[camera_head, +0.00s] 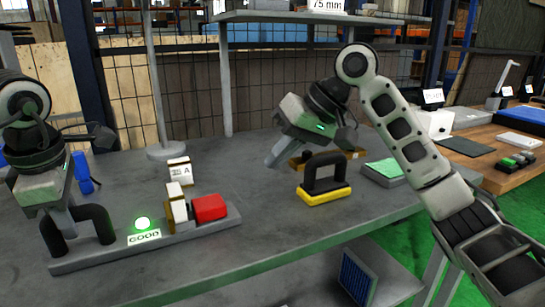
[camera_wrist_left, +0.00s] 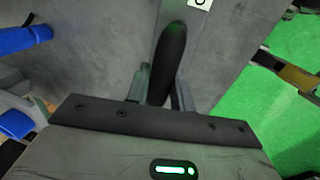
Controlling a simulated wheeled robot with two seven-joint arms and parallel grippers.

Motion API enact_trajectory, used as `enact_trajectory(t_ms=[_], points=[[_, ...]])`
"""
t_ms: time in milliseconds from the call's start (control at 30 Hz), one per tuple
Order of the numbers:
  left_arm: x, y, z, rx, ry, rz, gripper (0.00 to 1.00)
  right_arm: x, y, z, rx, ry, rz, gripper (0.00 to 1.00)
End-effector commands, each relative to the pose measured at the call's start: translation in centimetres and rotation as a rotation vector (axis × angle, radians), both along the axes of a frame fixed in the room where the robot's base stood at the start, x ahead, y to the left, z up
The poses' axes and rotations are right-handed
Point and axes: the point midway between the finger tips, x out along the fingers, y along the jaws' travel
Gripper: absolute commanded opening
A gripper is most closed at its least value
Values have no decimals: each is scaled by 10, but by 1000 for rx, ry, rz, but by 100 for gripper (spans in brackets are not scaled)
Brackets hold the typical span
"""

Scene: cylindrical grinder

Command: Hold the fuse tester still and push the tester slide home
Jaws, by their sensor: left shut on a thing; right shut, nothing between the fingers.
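The fuse tester is a long grey bar (camera_head: 100,258) lying on the table, with a black arched handle (camera_head: 98,220) at its left end. A green lamp (camera_head: 142,223) glows above a "GOOD" label (camera_head: 144,237). To its right stands a white and brass block (camera_head: 178,207) with the red slide (camera_head: 209,208) close against its right side. My left gripper (camera_head: 66,224) is shut on the handle; the left wrist view shows the black handle (camera_wrist_left: 172,55) between the fingers. My right gripper (camera_head: 275,157) is shut and empty, in the air to the right of the tester, apart from the slide.
A black handled tool with a yellow base (camera_head: 325,193) stands near my right gripper. A white block marked "A" (camera_head: 180,170) and a grey post (camera_head: 166,152) stand behind the tester. A green-topped box (camera_head: 385,172) is at right. The table front is clear.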

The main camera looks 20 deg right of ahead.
Motion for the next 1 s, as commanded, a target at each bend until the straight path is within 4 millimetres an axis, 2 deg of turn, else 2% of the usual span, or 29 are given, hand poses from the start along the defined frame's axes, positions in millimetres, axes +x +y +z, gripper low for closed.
enact_trajectory(t_ms=[267, 300, 367, 633, 733, 867, 1000], points=[[0, 1, 0, 1, -1, 3, 0, 0, 0, 0, 0, 0, 0, 0], [0, 1, 0, 1, -1, 3, 34, 0, 0, 0, 0, 0, 0, 0], [0, 1, 0, 1, -1, 3, 48, 0, 0, 0, 0, 0, 0, 0], [0, 1, 1, 1, -1, 1, 48, 0, 0, 0, 0, 0, 0, 0], [-1, 0, 7, 0, -3, 1, 48, 0, 0, 0, 0, 0, 0, 0], [-4, 0, 26, -1, -4, 1, 48, 0, 0, 0, 1, 0, 0, 0], [-10, 0, 56, 0, -5, 1, 48, 0, 0, 0, 0, 0, 0, 0]])
